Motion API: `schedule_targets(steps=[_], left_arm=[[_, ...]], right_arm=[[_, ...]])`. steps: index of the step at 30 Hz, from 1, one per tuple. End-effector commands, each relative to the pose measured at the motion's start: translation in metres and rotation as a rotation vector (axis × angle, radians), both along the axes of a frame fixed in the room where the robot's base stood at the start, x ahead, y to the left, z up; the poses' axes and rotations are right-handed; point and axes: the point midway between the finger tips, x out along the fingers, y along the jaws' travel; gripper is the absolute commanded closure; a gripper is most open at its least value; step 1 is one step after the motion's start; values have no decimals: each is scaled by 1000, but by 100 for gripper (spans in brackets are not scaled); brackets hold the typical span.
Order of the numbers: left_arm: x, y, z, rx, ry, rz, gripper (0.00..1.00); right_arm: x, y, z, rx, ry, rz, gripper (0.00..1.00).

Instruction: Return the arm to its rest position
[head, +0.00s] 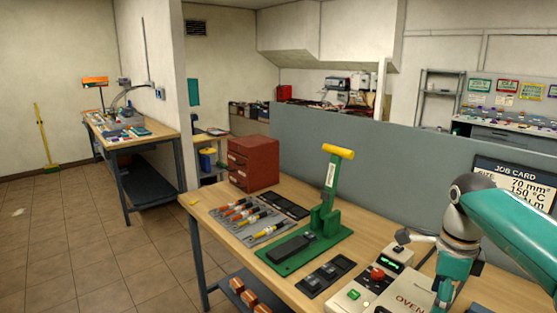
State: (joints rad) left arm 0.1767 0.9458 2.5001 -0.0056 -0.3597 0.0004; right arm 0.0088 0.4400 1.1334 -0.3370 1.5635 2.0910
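My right arm (510,226) comes in from the right edge, with a teal link and a grey joint, above the right end of the workbench. My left arm and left gripper are outside the view.
On the workbench (212,212) stand a green lever press (325,210) with a yellow handle, a tool tray (240,216), a red drawer cabinet (253,163) and an oven box (408,296) close under my arm. A grey partition (400,160) runs behind.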

Motion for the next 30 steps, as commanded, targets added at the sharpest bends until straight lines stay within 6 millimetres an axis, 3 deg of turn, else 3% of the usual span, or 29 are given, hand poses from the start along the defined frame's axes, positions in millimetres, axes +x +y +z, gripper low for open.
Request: schedule_targets(steps=[11, 14, 17, 20, 24, 27, 30], left_arm=[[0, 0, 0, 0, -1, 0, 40], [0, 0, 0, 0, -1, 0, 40], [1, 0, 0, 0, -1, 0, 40], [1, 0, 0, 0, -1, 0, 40], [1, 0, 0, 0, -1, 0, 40], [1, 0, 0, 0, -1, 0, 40], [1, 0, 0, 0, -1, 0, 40]], right_arm=[[22, 38, -104, 63, -22, 394, 33], [22, 55, -144, 93, -39, 542, 33], [14, 77, -196, 134, -65, 729, 33], [-6, 105, -257, 181, -112, 950, 33], [-54, 142, -331, 226, -200, 1253, 33], [-96, 162, -368, 232, -263, 1441, 33], [-134, 175, -391, 221, -309, 1594, 33]])
